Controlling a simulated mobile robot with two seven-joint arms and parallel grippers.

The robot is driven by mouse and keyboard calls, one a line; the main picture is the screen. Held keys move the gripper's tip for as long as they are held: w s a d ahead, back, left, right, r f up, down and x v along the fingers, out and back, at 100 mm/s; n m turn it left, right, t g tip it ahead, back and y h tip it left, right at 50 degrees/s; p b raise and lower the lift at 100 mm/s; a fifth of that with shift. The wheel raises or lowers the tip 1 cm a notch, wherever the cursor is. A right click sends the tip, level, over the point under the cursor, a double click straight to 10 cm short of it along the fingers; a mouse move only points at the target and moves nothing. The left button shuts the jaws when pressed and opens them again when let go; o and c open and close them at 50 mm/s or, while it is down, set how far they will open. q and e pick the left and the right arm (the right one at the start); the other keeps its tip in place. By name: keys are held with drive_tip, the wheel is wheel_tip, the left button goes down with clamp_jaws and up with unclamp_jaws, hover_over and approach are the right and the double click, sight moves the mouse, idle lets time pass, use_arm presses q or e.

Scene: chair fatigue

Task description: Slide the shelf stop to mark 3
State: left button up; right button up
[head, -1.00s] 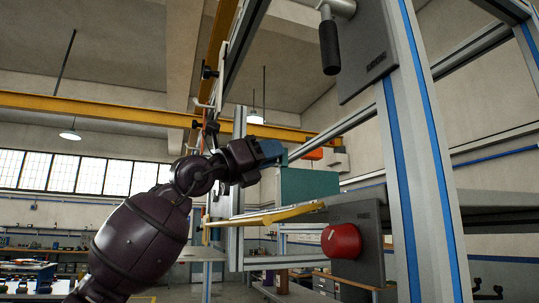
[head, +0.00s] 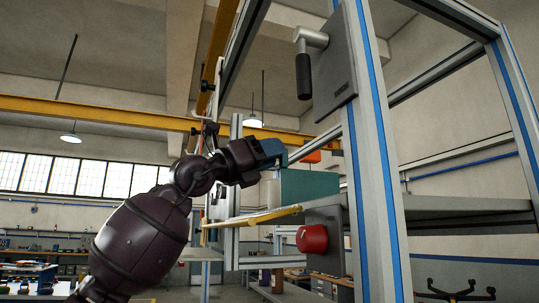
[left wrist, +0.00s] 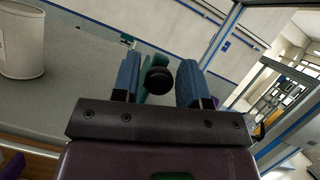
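My left gripper (head: 274,150) has blue fingers and is raised beside the shelf (head: 440,206), near a teal block or panel (head: 310,186) standing on it. In the left wrist view, the fingers of my left gripper (left wrist: 158,82) are apart, one on each side of a round black knob (left wrist: 158,80). Narrow gaps seem to show beside the knob; I cannot tell whether either finger touches it. A teal part (left wrist: 150,98) shows behind the knob, mostly hidden. I cannot tell for sure which part is the shelf stop, and no mark numbers are readable. My right gripper is not in view.
A metal upright with blue strips (head: 377,170) stands right of my gripper. It carries a plate with a black-handled lever (head: 304,75); a red knob (head: 312,239) sits lower. A yellow-edged strip (head: 262,216) runs along the shelf. A white cylinder (left wrist: 20,42) stands on the shelf.

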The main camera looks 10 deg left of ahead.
use_arm(q)
drive_tip(key=shift+o, duration=0.9)
drive_tip(key=b+v, duration=0.2)
drive_tip(key=v, duration=0.8)
drive_tip(key=shift+s+a, duration=0.25)
drive_tip(key=shift+a, duration=0.05)
drive_tip(key=shift+f, duration=0.1)
